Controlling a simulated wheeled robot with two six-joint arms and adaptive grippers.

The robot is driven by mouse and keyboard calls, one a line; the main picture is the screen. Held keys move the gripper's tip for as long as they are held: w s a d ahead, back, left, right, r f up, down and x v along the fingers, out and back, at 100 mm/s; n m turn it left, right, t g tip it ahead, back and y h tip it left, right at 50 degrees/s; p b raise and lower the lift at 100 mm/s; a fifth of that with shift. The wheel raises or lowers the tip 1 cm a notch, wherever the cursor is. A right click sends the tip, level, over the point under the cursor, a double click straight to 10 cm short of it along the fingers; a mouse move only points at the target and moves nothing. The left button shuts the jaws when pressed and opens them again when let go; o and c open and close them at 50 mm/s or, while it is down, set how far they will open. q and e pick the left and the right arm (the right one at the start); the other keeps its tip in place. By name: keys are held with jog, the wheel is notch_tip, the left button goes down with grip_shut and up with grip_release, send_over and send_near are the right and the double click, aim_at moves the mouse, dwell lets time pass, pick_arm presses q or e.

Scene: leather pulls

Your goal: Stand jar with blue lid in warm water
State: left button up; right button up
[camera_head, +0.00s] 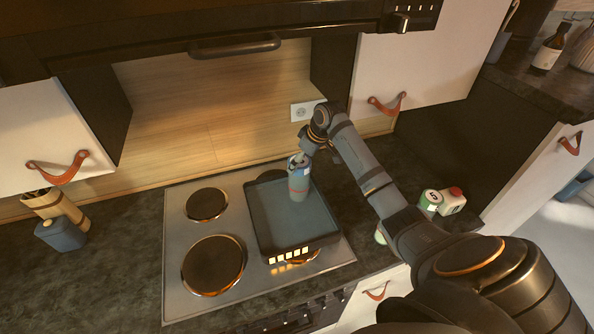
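A dark rectangular pan (262,212) of blue-grey water sits on the right side of the stove. A small teal jar (299,186) with a reddish band is upright at the pan's far right part. Its top has a pale and blue patch, partly hidden by my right gripper. I cannot tell whether the jar rests on the pan's bottom or hangs just above it. My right gripper (301,159) points down at the jar's top from behind and right, touching or very near it. Its fingers are too small to tell open from shut. My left gripper is not in view.
A white-and-green jar (430,201) and a white carton with a red cap (452,200) stand on the right counter, near my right arm. Bare burners (213,264) lie left of the pan. A hood (235,46) overhangs behind.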

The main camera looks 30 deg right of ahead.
jog(key=b+v, duration=0.1)
jog(key=v, duration=0.4)
jog(key=shift+r, duration=0.1)
jog(key=shift+s+r, duration=0.2)
jog(key=shift+r, duration=0.35)
jog(key=shift+f, duration=0.1)
